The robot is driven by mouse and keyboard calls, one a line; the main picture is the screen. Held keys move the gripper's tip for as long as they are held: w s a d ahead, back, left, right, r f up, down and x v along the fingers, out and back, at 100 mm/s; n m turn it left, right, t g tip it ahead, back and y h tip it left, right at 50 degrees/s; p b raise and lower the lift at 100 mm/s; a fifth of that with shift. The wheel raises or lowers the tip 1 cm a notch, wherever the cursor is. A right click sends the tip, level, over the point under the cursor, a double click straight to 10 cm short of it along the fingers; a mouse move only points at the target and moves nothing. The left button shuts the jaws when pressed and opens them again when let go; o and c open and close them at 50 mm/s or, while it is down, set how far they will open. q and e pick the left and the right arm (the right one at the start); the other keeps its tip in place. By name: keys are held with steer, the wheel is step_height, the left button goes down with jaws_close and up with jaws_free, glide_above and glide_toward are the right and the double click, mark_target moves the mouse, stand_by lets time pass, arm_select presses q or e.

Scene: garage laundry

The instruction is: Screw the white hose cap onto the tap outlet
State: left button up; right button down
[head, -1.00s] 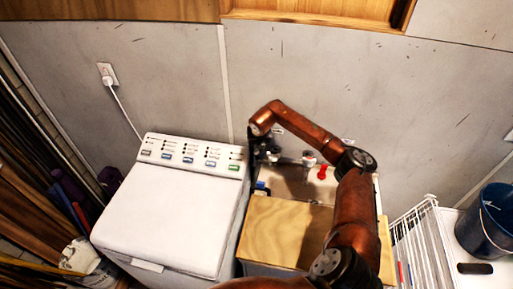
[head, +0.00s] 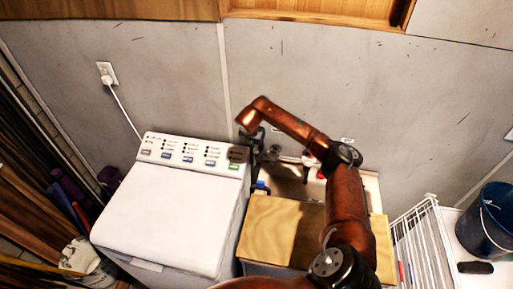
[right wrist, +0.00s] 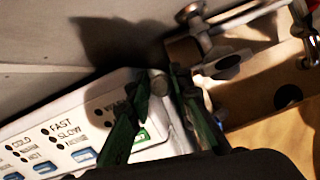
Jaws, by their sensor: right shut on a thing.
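My right gripper (head: 256,143) is by the wall, just behind the right rear corner of the washing machine, small and dark in the head view. Most of the cap is hidden by the fingers. In the head view the tap (head: 273,153) is small. Contact between cap and outlet cannot be told. My left gripper is out of view.
The white washing machine (head: 160,215) stands to the left, its control panel (right wrist: 75,130) close under the fingers. A wooden board (head: 280,228) lies right of it. A red tap handle (head: 320,175) is near my forearm. A wire rack (head: 415,240) and dark blue bucket (head: 495,225) stand right.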

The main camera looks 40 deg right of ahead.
steer(key=shift+w+r, duration=0.1)
steer(key=m, duration=0.2)
steer(key=m+g, duration=0.1)
steer(key=m, duration=0.1)
steer(key=shift+w+a+g+h+b, duration=0.1)
steer(key=shift+g+h+b, duration=0.2)
steer(key=shift+b, duration=0.1)
steer(key=shift+m+g, duration=0.3)
steer(key=shift+m, duration=0.6)
steer(key=c, duration=1.7)
jaws_free()
steer(key=shift+o, duration=0.2)
steer(key=v, duration=1.1)
steer(key=shift+a+r, duration=0.25)
steer(key=shift+r, duration=0.1)
